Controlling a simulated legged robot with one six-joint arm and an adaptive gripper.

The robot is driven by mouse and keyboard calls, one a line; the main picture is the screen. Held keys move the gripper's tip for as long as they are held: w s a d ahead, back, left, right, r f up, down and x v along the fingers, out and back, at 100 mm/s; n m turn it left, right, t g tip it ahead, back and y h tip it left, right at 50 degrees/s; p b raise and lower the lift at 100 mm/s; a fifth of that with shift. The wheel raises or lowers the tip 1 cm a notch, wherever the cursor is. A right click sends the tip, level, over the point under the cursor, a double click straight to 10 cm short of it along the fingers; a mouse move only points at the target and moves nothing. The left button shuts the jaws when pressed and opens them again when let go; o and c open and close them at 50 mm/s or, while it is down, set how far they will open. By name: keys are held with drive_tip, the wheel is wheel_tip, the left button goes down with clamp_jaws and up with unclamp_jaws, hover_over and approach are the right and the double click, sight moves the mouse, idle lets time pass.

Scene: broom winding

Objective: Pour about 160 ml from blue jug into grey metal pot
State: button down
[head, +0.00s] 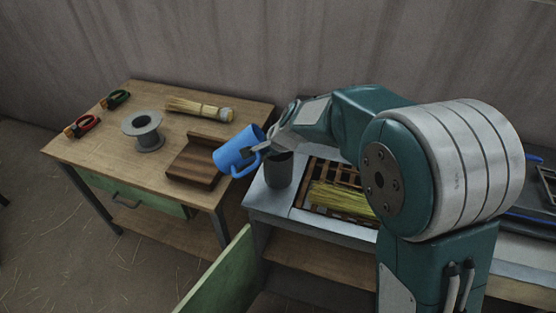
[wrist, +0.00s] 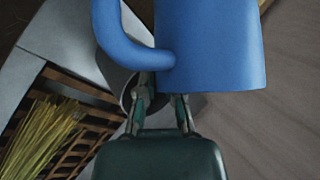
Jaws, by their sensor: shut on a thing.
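The blue jug (head: 237,152) is held in the air, tilted, in the head view. It fills the upper part of the wrist view (wrist: 210,45), with its handle on the left. My gripper (head: 260,148) is shut on the jug at its side; its fingers show in the wrist view (wrist: 162,97). The grey metal pot (head: 279,170) stands upright on the left end of the grey bench, just right of and below the jug. In the wrist view the pot (wrist: 127,95) is mostly hidden behind the jug and fingers. No liquid stream shows, and the jug's contents cannot be seen.
A wooden rack with straw bundles (head: 340,198) lies right of the pot. The wooden table (head: 100,152) at left holds a dark wooden block (head: 195,170), a grey spool (head: 147,140), a brush (head: 198,108) and two pliers (head: 82,125). A green panel (head: 225,275) stands below the bench.

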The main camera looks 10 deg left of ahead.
drive_tip(key=shift+d+r+m+g+y+p, duration=0.15)
drive_tip(key=shift+m+g+y+p, duration=0.15)
drive_tip(key=shift+y+p, duration=0.75)
idle(1.2)
drive_tip(key=shift+w+p, duration=0.1)
drive_tip(key=shift+p, duration=0.2)
idle(1.0)
drive_tip(key=shift+a+n+t+h, duration=0.25)
drive_tip(key=shift+n+t+h, duration=0.15)
drive_tip(key=shift+h, duration=0.85)
